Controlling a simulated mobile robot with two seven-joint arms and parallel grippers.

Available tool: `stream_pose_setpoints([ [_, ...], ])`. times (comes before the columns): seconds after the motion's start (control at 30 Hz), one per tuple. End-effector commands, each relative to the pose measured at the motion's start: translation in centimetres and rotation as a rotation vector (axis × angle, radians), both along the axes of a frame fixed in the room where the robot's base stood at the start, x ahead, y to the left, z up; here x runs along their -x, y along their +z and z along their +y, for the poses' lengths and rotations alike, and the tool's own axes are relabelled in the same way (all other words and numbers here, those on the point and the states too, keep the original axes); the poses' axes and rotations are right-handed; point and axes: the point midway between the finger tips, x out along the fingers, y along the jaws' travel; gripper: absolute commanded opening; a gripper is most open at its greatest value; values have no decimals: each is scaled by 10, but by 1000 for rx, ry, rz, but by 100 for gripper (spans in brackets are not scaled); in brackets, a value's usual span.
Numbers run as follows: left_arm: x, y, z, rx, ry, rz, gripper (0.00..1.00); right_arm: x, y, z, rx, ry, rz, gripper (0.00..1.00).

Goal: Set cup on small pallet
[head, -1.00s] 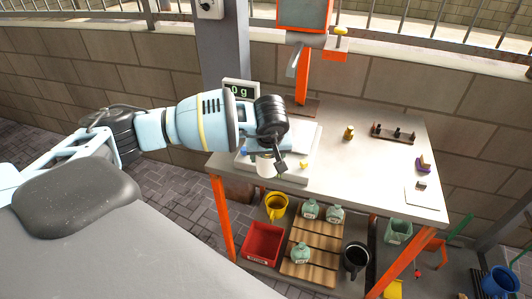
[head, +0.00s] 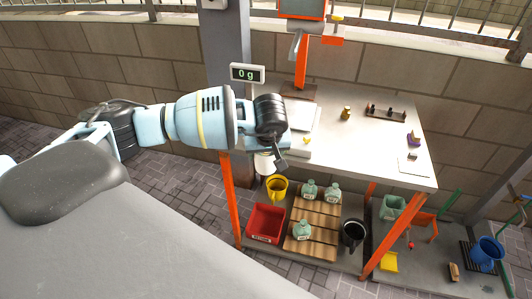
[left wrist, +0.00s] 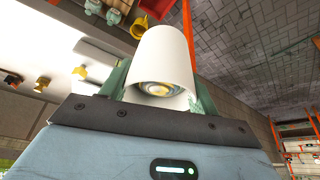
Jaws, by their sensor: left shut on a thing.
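A white cup (head: 264,163) hangs in my left gripper (head: 276,156), in front of the table's near left edge. In the left wrist view the cup (left wrist: 160,62) sits between the two greenish fingers, with a round end showing yellow and grey rings towards the camera. My left gripper is shut on it; its fingers are mostly hidden in the head view. A small slatted wooden pallet (head: 311,247) lies on the lower shelf, below and right of the cup and apart from it. Several green jars (head: 302,230) stand on it. My right gripper is not in view.
A yellow cup (head: 277,186) and a red bin (head: 265,223) are left of the pallet; a black mug (head: 353,234) is right of it. The tabletop (head: 370,155) overhangs the shelf, with orange legs (head: 230,200). A display (head: 247,73) reads 0 g.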

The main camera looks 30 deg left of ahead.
Motion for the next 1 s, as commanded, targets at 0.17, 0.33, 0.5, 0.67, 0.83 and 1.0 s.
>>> stream_pose_setpoints([
  [0.17, 13, 5, -14, 5, -81, 3, 32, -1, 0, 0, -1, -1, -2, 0],
  [0.33, 50, 19, -45, 10, -284, 7, 32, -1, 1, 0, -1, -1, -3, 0],
  [0.5, 93, 34, -71, 7, -491, 6, 32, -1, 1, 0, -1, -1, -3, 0],
  [0.67, 121, 43, -85, 3, -618, 1, 32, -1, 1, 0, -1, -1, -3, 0],
  [0.83, 131, 46, -89, 0, -664, 0, 32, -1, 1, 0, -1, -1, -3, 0],
  [1.0, 131, 46, -89, 0, -665, 0, 32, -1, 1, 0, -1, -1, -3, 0],
])
